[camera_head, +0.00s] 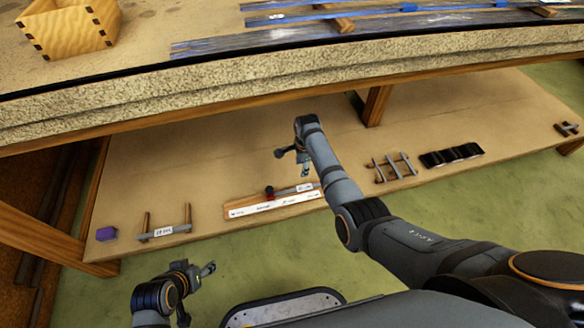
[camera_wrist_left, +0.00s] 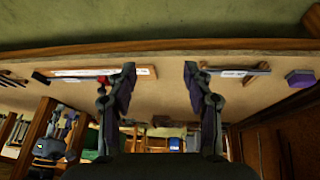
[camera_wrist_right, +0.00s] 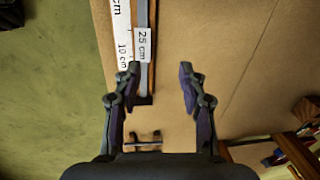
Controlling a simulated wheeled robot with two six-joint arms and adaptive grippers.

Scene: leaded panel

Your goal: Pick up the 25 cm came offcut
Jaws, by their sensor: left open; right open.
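The 25 cm came offcut is a grey strip (camera_head: 285,193) with a white tag, lying along a white-scaled measuring board (camera_head: 243,211) on the low shelf. In the right wrist view the offcut (camera_wrist_right: 146,76) runs up the picture, and its tag reads "25 cm". My right gripper (camera_head: 292,161) is open and empty above the shelf, behind the board in the head view. In its wrist view, the left finger is close to the offcut's line; the gap is over bare shelf. My left gripper (camera_head: 197,292) is open and empty in front of the shelf.
A shorter tagged offcut (camera_head: 165,231) rests across two wooden strips, beside a purple block (camera_head: 106,233). A small rack (camera_head: 394,168) and black pieces (camera_head: 452,155) lie right. The thick bench top (camera_head: 250,85) overhangs the shelf.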

